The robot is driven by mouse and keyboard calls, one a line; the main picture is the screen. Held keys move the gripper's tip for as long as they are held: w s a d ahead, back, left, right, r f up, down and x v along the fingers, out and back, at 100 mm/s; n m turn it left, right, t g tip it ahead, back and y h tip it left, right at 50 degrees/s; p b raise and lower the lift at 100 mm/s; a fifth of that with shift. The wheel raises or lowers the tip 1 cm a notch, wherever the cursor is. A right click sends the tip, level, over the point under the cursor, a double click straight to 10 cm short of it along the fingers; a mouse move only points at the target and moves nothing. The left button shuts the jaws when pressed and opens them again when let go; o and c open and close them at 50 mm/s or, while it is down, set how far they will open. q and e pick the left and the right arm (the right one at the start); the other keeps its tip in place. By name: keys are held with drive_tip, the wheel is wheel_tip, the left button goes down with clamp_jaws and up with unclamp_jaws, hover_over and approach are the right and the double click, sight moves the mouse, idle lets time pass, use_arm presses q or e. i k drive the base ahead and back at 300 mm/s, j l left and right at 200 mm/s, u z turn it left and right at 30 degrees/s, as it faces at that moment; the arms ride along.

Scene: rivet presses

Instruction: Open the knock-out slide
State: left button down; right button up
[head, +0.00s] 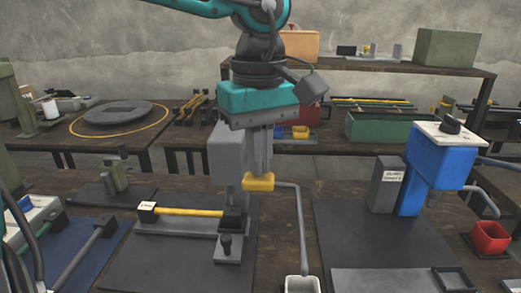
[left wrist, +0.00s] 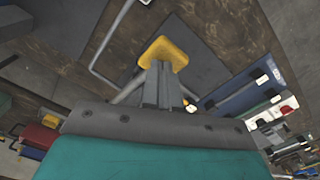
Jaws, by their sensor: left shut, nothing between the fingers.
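My left gripper (head: 259,170) points down at the grey press (head: 226,155) in the middle of the head view. Its grey fingers are shut with nothing between them. A yellow block (head: 258,182), which may be the slide's handle, lies right at the fingertips. It also shows beyond the fingertips in the left wrist view (left wrist: 163,52). I cannot tell whether the fingers touch it. My gripper hides part of the press. My right gripper is not in view.
A yellow bar (head: 188,211) lies left of the press, ending at a labelled block (head: 147,211). The dark mat between the presses has bare room.

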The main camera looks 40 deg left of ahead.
sight(229, 246)
drive_tip(key=k+l, duration=0.8)
